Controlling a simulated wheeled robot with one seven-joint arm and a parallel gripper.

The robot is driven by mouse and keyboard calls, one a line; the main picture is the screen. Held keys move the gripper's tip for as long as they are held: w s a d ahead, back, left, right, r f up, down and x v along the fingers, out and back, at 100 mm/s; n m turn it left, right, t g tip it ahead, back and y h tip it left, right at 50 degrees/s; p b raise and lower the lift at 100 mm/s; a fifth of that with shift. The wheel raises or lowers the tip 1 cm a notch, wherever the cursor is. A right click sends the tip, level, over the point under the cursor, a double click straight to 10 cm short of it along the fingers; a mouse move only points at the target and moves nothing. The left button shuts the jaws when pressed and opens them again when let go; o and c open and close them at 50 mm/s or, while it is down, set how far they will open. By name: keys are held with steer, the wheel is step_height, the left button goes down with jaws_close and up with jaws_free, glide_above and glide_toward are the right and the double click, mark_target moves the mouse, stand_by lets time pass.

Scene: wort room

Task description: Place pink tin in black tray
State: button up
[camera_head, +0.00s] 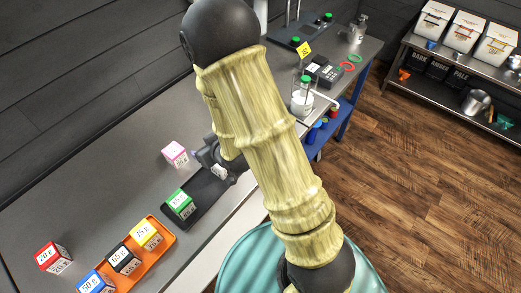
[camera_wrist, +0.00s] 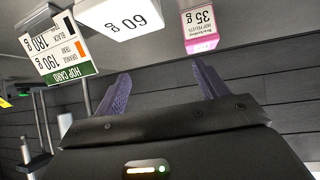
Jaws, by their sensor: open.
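The pink tin (camera_head: 175,153) stands on the grey counter, just left of my gripper (camera_head: 207,156) in the head view. It also shows at the top right of the wrist view (camera_wrist: 199,30), marked 35 g. The black tray (camera_head: 205,192) lies in front of it, with a green tin (camera_head: 181,203) in its near end. A white 60 g tin (camera_wrist: 120,18) shows in the wrist view, ahead of the left finger. My gripper is open in the wrist view (camera_wrist: 162,82), with nothing between its fingers. My arm hides part of the black tray's far end.
An orange tray (camera_head: 159,254) holds yellow, black and blue tins at the near end. A red tin (camera_head: 52,257) stands to its left. A hop card (camera_wrist: 57,47) shows in the wrist view. Bottle and scale (camera_head: 323,70) stand farther back. The counter left of the pink tin is clear.

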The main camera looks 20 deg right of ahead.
steer(key=s+d+r+m+g+h, duration=0.3)
steer(key=s+d+r+g, duration=0.4)
steer(key=s+d, duration=0.5)
step_height(320, 180, up, 3)
steer(key=shift+s+f+m+h, duration=0.1)
steer(key=shift+s+m+h, duration=0.3)
steer(key=shift+s+m, duration=0.5)
steer(key=shift+o, duration=0.4)
steer(key=shift+s, duration=0.1)
